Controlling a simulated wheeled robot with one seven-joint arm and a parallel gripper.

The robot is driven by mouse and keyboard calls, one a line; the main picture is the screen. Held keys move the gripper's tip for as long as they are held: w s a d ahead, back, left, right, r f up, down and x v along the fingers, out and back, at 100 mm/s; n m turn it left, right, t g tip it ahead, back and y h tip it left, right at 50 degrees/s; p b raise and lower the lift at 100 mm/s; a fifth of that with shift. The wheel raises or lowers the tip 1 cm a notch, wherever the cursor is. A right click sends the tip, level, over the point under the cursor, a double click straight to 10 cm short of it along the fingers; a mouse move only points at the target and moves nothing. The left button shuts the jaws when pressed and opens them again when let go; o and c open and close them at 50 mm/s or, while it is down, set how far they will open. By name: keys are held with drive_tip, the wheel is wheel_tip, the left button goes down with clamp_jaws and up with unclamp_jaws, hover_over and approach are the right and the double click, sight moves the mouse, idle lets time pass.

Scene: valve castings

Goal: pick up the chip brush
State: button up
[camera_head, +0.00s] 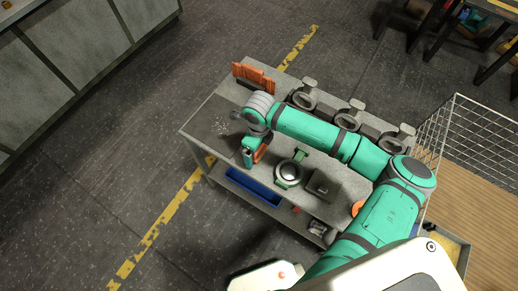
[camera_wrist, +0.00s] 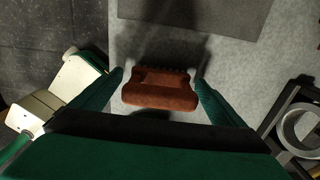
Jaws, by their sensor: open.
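The chip brush (camera_wrist: 160,90) is a reddish-brown block with a dark, ragged edge along its far side. In the wrist view it lies on the grey bench top between the two green fingers of my gripper (camera_wrist: 158,79), with a small gap on each side. My gripper is open and not closed on it. In the head view my gripper (camera_head: 250,156) is low over the bench (camera_head: 215,100), and part of the brush (camera_head: 262,153) shows beside it. The arm hides some of the bench.
Several grey valve castings (camera_head: 350,113) stand along the bench's back edge. A green-and-grey round part (camera_head: 289,172) and a grey block (camera_head: 323,187) stand right of my gripper. An orange upright piece (camera_head: 253,76) is at the back left. A wire cage (camera_head: 459,130) adjoins the right end.

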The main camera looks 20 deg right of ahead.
drive_tip(key=shift+c, duration=0.4)
drive_tip(key=c, duration=1.2)
drive_tip(key=shift+o, duration=0.2)
drive_tip(key=shift+r, duration=0.55)
wheel_tip(320, 180, up, 2)
drive_tip(key=shift+r, duration=0.25)
drive_tip(key=s+a+r, duration=0.1)
drive_tip(key=s+r, duration=0.8)
drive_tip(key=s, duration=0.5)
drive_tip(key=shift+r, duration=0.2)
drive_tip(key=shift+a, duration=0.1)
